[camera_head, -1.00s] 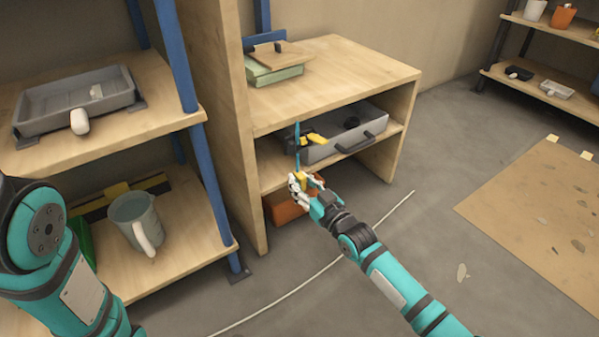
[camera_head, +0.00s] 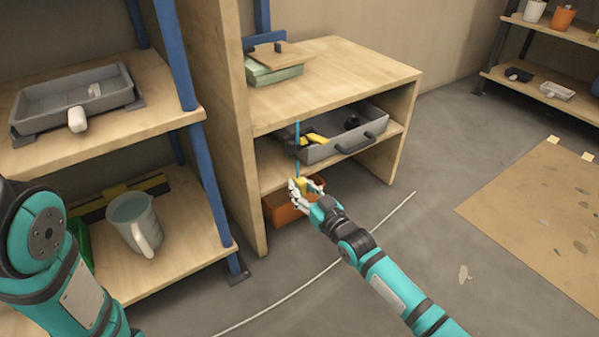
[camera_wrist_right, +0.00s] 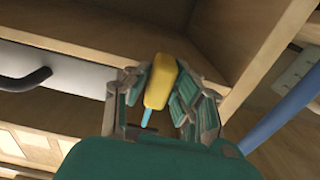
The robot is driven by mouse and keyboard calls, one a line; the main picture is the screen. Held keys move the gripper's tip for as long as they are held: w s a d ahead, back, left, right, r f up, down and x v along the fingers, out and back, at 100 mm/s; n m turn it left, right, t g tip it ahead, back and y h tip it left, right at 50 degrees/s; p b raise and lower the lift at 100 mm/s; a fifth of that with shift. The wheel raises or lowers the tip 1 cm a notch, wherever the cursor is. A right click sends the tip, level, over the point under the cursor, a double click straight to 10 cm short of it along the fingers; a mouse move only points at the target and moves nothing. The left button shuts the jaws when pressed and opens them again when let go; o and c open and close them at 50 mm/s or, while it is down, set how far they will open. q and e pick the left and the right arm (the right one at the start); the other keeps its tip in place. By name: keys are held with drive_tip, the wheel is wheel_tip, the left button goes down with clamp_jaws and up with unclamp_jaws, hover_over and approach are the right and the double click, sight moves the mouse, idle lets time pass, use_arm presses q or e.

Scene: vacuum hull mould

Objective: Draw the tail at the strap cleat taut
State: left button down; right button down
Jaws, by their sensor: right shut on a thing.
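A thin blue strap (camera_head: 297,142) hangs nearly straight down at the front of the wooden cabinet, from the top board's front edge past the middle shelf. A yellow tail end (camera_head: 301,184) is at its lower end. My right gripper (camera_head: 304,190) is shut on this yellow piece, just below the middle shelf's front edge. In the right wrist view, the yellow tail (camera_wrist_right: 161,82) sits between the fingers, with a short blue piece below it. I cannot make out the cleat clearly. My left gripper is out of view; only part of that arm shows.
A grey tray (camera_head: 372,139) with a dark handle and yellow and black items sits on the middle shelf, close to the strap. An orange bin (camera_head: 281,209) is below, beside my right gripper. A blue rack post (camera_head: 213,185) stands left.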

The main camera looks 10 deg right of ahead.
drive_tip(key=shift+f+b, duration=0.6)
drive_tip(key=shift+f, duration=0.95)
drive_tip(key=c, duration=1.1)
unclamp_jaws()
drive_tip(key=shift+r, duration=0.2)
